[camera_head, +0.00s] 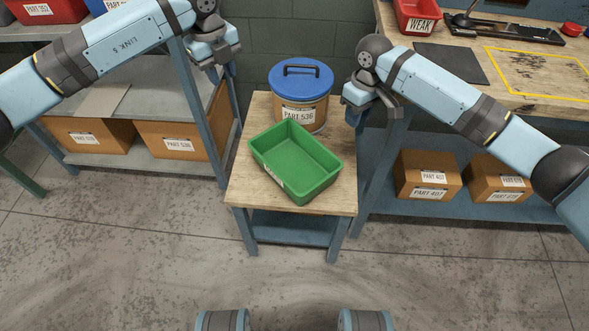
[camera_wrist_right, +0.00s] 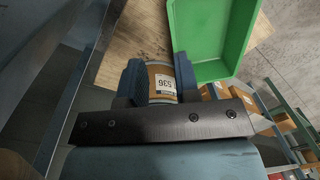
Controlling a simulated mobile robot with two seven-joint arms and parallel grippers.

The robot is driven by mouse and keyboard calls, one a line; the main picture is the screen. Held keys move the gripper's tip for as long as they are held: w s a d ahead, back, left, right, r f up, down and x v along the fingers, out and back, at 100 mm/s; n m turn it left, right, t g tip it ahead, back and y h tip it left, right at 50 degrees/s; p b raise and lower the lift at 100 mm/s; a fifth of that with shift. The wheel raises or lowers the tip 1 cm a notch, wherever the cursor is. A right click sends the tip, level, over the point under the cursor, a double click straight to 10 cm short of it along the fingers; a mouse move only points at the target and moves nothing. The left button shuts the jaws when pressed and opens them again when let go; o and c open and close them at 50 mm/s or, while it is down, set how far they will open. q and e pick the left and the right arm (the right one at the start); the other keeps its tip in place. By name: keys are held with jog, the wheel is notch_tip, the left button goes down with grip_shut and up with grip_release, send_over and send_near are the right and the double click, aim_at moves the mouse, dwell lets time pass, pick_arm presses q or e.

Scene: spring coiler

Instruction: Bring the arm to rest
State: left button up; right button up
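My left gripper (camera_head: 225,70) hangs beside the shelf unit at the upper left, its fingers apart and nothing visible between them. My right gripper (camera_head: 356,116) points down just right of the blue-lidded canister, apart from it. In the right wrist view my right gripper (camera_wrist_right: 161,80) has its two fingers spread, with the canister (camera_wrist_right: 162,82) seen beyond the gap. The canister (camera_head: 300,95), labelled PART 536, stands upright at the back of a small wooden-topped table (camera_head: 245,195). An open, empty green bin (camera_head: 297,165) sits in front of it; it also shows in the right wrist view (camera_wrist_right: 235,45).
A shelf unit (camera_head: 150,167) with cardboard boxes stands at left. At right is a workbench (camera_head: 455,95) with a red WEAK bin (camera_head: 417,17), a dark mat (camera_head: 450,63) and boxes beneath. The floor in front of the small table is clear.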

notch_tip(320, 180, up, 11)
jog(key=p, duration=1.1)
jog(key=shift+a+p, duration=0.25)
jog(key=shift+p, duration=0.05)
jog(key=shift+f, duration=0.1)
